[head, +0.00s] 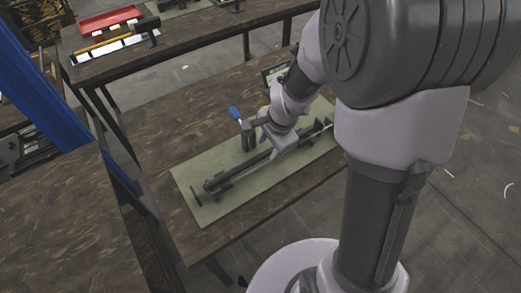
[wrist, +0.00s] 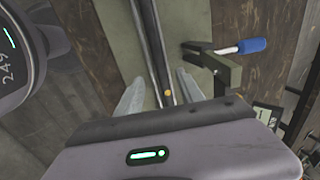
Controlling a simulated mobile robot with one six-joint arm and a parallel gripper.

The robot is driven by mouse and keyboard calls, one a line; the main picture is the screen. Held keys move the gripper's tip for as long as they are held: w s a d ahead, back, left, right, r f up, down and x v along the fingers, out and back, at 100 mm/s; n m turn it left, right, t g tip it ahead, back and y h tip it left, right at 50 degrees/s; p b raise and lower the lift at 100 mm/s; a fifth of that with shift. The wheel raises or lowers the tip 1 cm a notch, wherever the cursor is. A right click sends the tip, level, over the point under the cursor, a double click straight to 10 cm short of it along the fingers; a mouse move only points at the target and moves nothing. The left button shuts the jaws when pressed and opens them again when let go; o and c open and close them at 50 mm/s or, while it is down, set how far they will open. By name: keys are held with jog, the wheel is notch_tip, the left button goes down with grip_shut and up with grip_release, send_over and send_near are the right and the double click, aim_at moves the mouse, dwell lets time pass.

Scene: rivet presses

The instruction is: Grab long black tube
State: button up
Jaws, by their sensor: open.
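The long black tube (head: 237,171) lies along the green mat (head: 190,185) on the wooden table, with its right part hidden behind my gripper and arm. In the wrist view the tube (wrist: 153,48) runs from the top edge down between my fingers. My gripper (wrist: 160,88) is open, with one pale finger on each side of the tube. I cannot tell whether the fingers touch it or how far down they reach. In the head view my gripper (head: 279,146) is over the tube's right half.
A dark clamp-like press (head: 247,135) with a blue handle (head: 235,113) stands close beside the tube; the handle also shows in the wrist view (wrist: 253,45). A rear table holds a red tray (head: 110,20). A blue post (head: 50,85) rises at left. The table's left part is bare.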

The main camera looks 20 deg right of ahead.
aim_at(263, 154)
jog(key=b+x, duration=0.1)
jog(key=x, duration=0.2)
jog(key=b+x, duration=0.1)
jog(key=x, duration=0.1)
jog(key=shift+s+a+b, duration=0.1)
jog(key=shift+a+b, duration=0.2)
jog(key=shift+a, duration=0.05)
jog(key=shift+f, duration=0.15)
jog(key=shift+r, duration=0.2)
jog(key=shift+c, duration=0.5)
grip_shut()
